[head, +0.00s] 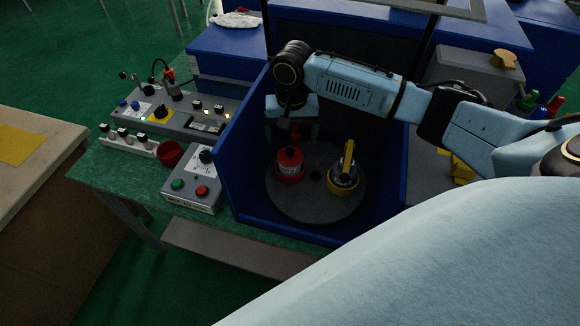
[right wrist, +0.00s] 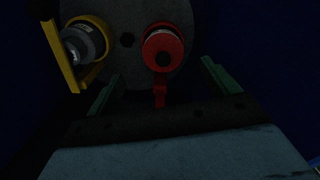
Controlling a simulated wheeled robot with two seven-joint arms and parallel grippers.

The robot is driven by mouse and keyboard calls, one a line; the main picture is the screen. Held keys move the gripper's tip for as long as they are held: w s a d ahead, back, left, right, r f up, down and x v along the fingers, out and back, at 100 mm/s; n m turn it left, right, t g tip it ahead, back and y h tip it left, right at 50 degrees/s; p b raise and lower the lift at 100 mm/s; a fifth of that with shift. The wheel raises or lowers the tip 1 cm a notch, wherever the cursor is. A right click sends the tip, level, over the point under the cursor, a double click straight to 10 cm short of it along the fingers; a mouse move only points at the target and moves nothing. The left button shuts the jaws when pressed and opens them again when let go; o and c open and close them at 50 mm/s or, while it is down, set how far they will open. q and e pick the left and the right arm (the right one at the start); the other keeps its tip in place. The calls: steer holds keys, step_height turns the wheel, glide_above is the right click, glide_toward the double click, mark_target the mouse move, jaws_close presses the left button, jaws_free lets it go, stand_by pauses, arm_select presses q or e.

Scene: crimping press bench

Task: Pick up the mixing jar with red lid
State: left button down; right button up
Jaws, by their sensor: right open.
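The mixing jar with the red lid (head: 289,168) stands upright on a round grey plate (head: 315,208) inside a blue-walled bay. It also shows in the right wrist view (right wrist: 163,48), with a red handle pointing toward my gripper. My right gripper (head: 291,134) is just behind and above this jar in the head view. It also shows in the right wrist view (right wrist: 165,80), open, with a finger on either side of the red handle. I cannot tell whether it touches. My left gripper is not in view.
A grey jar with a yellow base and handle (head: 343,180) stands on the plate, right of the red jar. Blue walls (head: 240,190) surround the plate closely. Control boxes (head: 193,190) and a red cup (head: 170,154) are on the green bench at left.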

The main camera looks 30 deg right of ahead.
mark_target(290, 149)
steer(key=shift+w+f+b, duration=0.15)
steer(key=shift+w+f, duration=0.05)
steer(key=shift+f, duration=1.55)
steer(key=shift+w+f+b, duration=0.15)
steer(key=shift+f, duration=1.55)
steer(key=c, duration=1.3)
steer(key=shift+r, duration=0.1)
steer(key=shift+c, duration=1.2)
steer(key=shift+w+r, duration=0.1)
